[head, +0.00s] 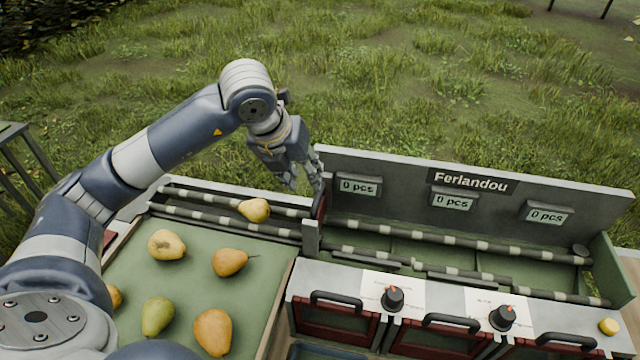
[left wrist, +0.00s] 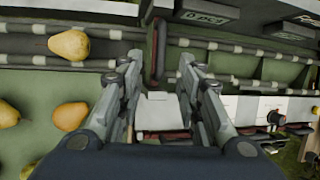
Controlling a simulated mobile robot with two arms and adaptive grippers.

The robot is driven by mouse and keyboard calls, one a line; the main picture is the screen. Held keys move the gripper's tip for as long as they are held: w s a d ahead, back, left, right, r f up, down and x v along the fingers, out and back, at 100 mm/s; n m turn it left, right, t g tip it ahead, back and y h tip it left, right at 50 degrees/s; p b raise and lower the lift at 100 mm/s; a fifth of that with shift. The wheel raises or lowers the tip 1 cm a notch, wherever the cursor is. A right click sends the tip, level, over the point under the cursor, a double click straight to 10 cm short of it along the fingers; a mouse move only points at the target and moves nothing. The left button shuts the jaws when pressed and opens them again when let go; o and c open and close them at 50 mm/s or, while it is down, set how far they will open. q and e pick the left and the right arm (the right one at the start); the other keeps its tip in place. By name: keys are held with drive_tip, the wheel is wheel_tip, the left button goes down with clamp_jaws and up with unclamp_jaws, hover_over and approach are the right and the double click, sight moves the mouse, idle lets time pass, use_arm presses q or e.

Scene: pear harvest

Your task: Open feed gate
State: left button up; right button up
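The feed gate (head: 319,206) is a thin dark red upright panel at the left end of the sorter, across the roller channel. In the left wrist view the gate (left wrist: 156,60) shows edge-on, ahead of and between my fingertips. My left gripper (head: 304,182) points down just above and beside the gate. In the left wrist view my left gripper (left wrist: 161,68) has its fingers spread apart with nothing held between them. Whether a finger touches the gate, I cannot tell. A yellow pear (head: 254,209) lies on the rollers left of the gate; it also shows in the left wrist view (left wrist: 68,44).
A green tray (head: 190,282) with several pears lies left of the sorter. The sorter's back panel (head: 410,168) carries displays reading 0 pcs. Black knobs (head: 392,299) and red doors with handles (head: 345,299) line its front.

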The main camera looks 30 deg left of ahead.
sight(317, 195)
use_arm(q)
drive_tip(key=p+x, duration=0.1)
drive_tip(key=x, duration=0.6)
drive_tip(key=shift+w+f+p, duration=0.1)
drive_tip(key=shift+f+p, duration=0.05)
drive_tip(key=shift+p, duration=0.2)
drive_tip(key=shift+w+d+f, duration=0.1)
drive_tip(key=shift+w+f, duration=0.05)
drive_tip(key=shift+f, duration=0.3)
clamp_jaws()
use_arm(e)
wheel_tip(317, 195, up, 2)
drive_tip(key=shift+w+a, duration=0.1)
